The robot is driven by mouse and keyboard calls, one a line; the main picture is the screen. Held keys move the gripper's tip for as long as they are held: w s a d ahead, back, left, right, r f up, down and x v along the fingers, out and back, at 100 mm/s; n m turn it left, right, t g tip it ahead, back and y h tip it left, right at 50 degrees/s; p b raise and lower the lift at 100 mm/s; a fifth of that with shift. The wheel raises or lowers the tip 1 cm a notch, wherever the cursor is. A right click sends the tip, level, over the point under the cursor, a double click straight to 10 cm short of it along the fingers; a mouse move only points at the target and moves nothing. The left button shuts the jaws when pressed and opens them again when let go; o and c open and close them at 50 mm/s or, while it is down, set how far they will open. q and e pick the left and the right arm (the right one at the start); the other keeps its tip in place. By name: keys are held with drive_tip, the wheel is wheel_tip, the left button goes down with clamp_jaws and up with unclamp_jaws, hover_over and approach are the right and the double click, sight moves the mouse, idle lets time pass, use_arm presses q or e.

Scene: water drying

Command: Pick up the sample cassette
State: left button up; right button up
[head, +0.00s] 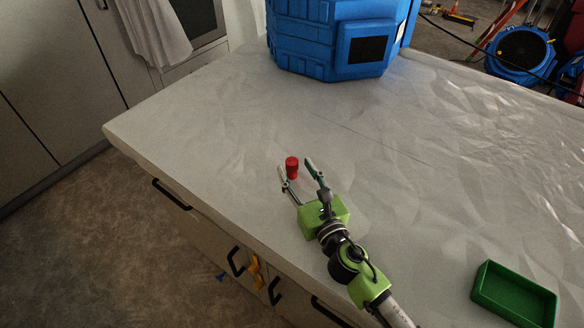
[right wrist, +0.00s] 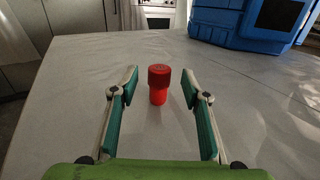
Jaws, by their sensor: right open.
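The sample cassette appears to be the small red cylinder with a wider cap (head: 292,167), standing upright on the pale counter. It also shows in the right wrist view (right wrist: 158,84), centred between my fingers and a little beyond their tips. My right gripper (head: 298,167) is open, with one finger on each side of the red piece's near side. In the right wrist view the gripper (right wrist: 160,84) shows clear gaps on both sides, with no contact visible. My left gripper is not in view.
A large blue machine (head: 335,38) stands at the back of the counter (head: 200,130). An empty green tray (head: 514,296) lies at the lower right. The counter around the red piece is clear. The counter's left edge drops to the floor.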

sight(295, 167)
drive_tip(key=x, duration=0.3)
drive_tip(key=shift+w+a, duration=0.2)
drive_tip(key=shift+w, duration=0.15)
drive_tip(key=c, duration=1)
drive_tip(key=shift+s+r, duration=0.1)
drive_tip(key=shift+c, duration=0.2)
